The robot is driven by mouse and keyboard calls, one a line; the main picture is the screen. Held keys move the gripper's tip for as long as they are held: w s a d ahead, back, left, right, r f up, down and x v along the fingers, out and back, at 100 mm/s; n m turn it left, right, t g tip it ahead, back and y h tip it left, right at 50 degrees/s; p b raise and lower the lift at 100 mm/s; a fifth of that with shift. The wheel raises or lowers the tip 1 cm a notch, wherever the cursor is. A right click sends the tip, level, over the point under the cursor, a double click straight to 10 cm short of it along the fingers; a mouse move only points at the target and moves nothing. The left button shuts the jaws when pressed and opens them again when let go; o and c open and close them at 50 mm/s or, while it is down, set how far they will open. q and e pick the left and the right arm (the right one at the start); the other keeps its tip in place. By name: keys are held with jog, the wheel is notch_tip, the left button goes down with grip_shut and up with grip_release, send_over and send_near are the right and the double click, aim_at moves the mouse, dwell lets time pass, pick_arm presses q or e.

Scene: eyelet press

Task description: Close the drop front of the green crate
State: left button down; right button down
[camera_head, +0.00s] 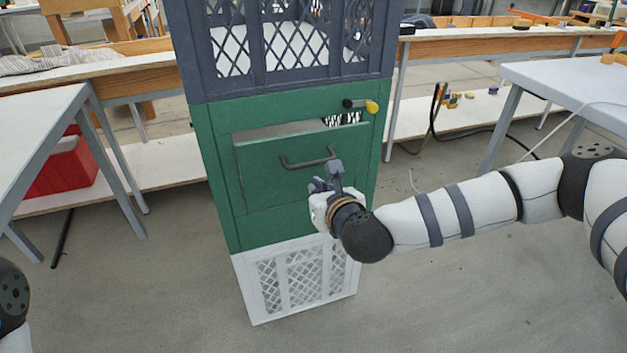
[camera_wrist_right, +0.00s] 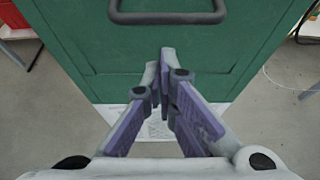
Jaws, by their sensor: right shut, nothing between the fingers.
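The green crate (camera_head: 221,124) stands in the middle of a stack. Its drop front (camera_head: 265,183) is a green panel with a dark bar handle (camera_head: 307,160). The panel's top edge leans out a little, leaving a gap with the inside and something black-and-white striped showing. A dark latch with a yellow knob (camera_head: 372,107) is above the panel's right end. My right gripper (camera_head: 318,187) is shut and empty, in front of the panel just below the handle. The right wrist view shows its fingers (camera_wrist_right: 165,62) together below the handle (camera_wrist_right: 168,14); contact with the panel is unclear.
A dark blue-grey lattice crate (camera_head: 290,78) sits on top of the green one, and a white lattice crate (camera_head: 300,275) is beneath. Grey-legged tables stand at left (camera_head: 40,120) and right (camera_head: 570,78). A red bin (camera_head: 62,168) is under the left table. The floor in front is clear.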

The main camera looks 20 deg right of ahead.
aim_at(302, 157)
jog(key=shift+w+r, duration=0.3)
jog(key=shift+w, duration=0.2)
jog(key=shift+w+r, duration=0.3)
jog(key=shift+w, duration=0.2)
jog(key=shift+w+a+r, duration=0.1)
jog(key=shift+w+r, duration=0.25)
jog(key=shift+w, duration=0.3)
jog(key=shift+w+d+r, duration=0.1)
jog(key=shift+w+r, duration=0.3)
jog(key=shift+w, duration=0.25)
jog(key=shift+w+a+r, duration=0.1)
jog(key=shift+w+r, duration=0.25)
jog(key=shift+w, duration=0.3)
